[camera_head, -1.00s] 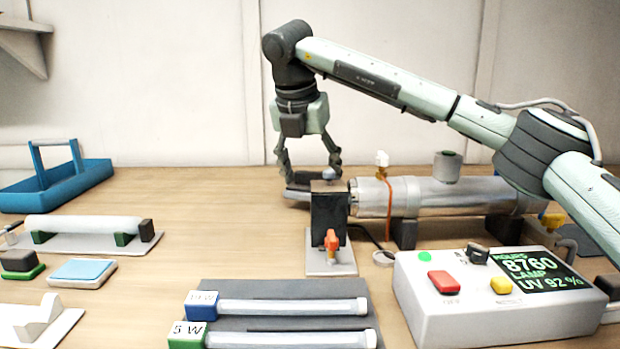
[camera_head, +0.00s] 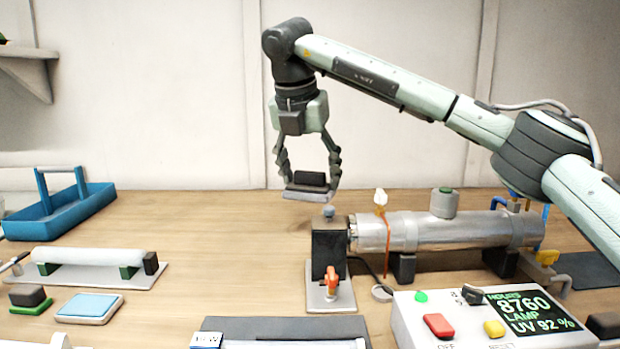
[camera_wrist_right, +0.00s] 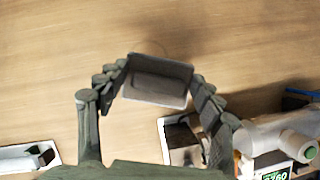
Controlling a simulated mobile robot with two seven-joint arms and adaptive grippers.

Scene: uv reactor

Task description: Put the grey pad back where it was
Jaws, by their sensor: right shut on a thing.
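My right gripper (camera_head: 308,178) is shut on the grey pad (camera_head: 306,194), a flat grey slab with a dark block on top. It holds the pad in the air above the table, behind and slightly left of the black valve block. In the right wrist view the pad (camera_wrist_right: 155,92) spans between the fingertips (camera_wrist_right: 158,78), over bare wood. My left gripper is not in view.
The black block (camera_head: 328,250) with an orange tap joins a steel cylinder (camera_head: 440,229). A green pad with a dark block (camera_head: 31,299) and a blue pad (camera_head: 90,305) lie at left, near a white tube on a stand (camera_head: 88,258). A blue carrier (camera_head: 60,210) stands at back left. The table's back middle is clear.

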